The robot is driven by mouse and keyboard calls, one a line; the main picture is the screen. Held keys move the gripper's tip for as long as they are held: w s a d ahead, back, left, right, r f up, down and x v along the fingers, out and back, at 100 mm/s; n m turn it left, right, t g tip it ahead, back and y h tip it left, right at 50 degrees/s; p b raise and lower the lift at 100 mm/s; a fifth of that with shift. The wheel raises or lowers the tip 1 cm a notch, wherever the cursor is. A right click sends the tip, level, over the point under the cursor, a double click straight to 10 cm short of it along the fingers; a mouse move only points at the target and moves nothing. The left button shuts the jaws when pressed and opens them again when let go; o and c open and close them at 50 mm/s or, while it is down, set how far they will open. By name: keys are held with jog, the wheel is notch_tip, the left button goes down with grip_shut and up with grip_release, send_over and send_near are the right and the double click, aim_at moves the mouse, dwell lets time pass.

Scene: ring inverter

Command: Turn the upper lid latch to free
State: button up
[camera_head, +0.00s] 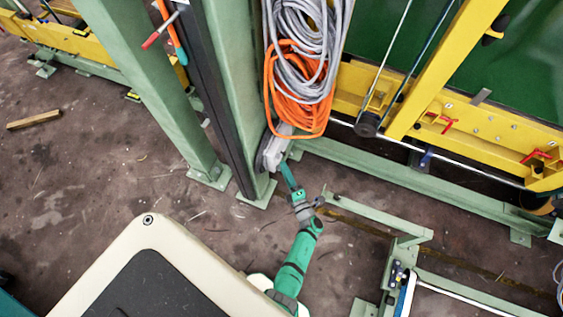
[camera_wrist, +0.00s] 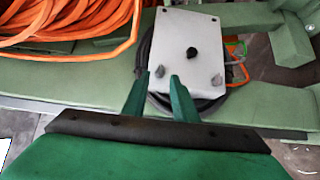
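A pale grey box lid (camera_wrist: 190,30) faces the wrist camera, with a black round knob (camera_wrist: 191,54) near its middle. Two small grey latches sit near its lower corners, a left latch (camera_wrist: 160,71) and a right latch (camera_wrist: 217,80). I cannot tell which one is the upper latch. My gripper (camera_wrist: 159,76) is open, its two green fingers apart and empty. In the picture the tips lie on either side of the left latch; contact cannot be told. In the head view the box (camera_head: 276,149) is on the green post, with my gripper (camera_head: 287,168) close below it.
Orange cable coils (camera_wrist: 65,22) hang left of the box in the wrist view. Black cable (camera_wrist: 143,50) loops behind the box. In the head view, a green post (camera_head: 228,80) stands alongside and a low green frame (camera_head: 390,235) lies right of my arm.

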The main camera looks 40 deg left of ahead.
aim_at(278, 156)
jog(key=shift+x, duration=2.05)
grip_shut()
